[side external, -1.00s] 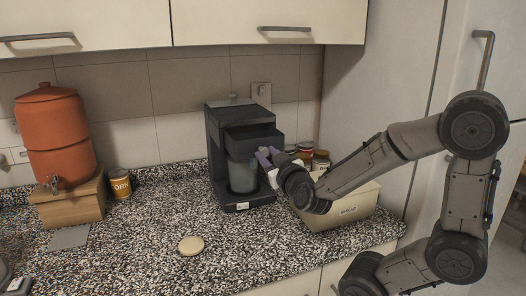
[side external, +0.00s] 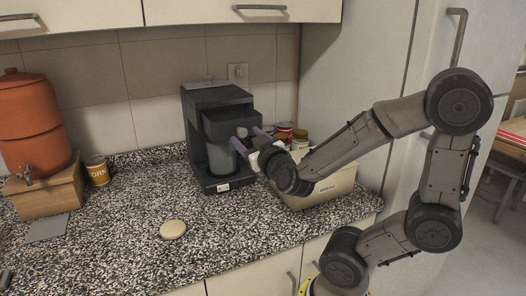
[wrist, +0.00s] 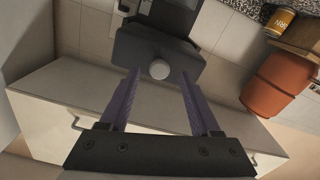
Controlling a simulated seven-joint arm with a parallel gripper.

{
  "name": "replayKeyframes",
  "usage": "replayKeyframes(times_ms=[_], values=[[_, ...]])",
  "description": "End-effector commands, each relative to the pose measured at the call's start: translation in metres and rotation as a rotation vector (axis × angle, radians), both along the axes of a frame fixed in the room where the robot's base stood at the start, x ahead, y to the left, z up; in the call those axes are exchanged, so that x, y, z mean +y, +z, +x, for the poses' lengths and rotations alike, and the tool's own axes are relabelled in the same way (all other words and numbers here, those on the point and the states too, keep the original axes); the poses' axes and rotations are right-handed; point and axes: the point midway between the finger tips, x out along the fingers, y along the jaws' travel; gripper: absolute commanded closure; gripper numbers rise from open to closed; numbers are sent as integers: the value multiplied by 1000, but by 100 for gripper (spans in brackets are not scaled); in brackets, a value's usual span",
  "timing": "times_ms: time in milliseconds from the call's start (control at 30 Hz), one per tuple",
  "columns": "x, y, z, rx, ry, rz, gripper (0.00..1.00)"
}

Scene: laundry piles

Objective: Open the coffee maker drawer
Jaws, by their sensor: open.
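The coffee maker (side external: 203,135) is a dark grey machine standing upright on the counter, with a glass carafe (side external: 222,158) in its lower bay. Its drawer (side external: 232,123) is the dark block at the upper front; in the wrist view the drawer front (wrist: 135,48) carries a pale round knob (wrist: 159,70). My gripper (side external: 247,137) is open, in front of the drawer's right side in the side view. In the wrist view its purple fingers (wrist: 160,72) stand on either side of the knob, with gaps visible. I cannot tell the exact depth between fingertips and drawer.
A bread box (side external: 320,190) and several jars (side external: 284,133) stand right of the coffee maker, close to my gripper. A round beige disc (side external: 173,229) lies on the clear counter in front. A corn can (side external: 97,171) and an orange dispenser (side external: 28,115) are at left. Cabinets (side external: 240,12) hang above.

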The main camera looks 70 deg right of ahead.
Motion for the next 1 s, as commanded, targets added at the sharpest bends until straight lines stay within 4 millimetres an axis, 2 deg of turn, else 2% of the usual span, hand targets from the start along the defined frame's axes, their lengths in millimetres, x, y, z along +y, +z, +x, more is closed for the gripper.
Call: replayKeyframes(times_ms=[300,1000], values=[[26,1,-24,-4,7,0,36],[57,2,-54,-12,8,1,36]])
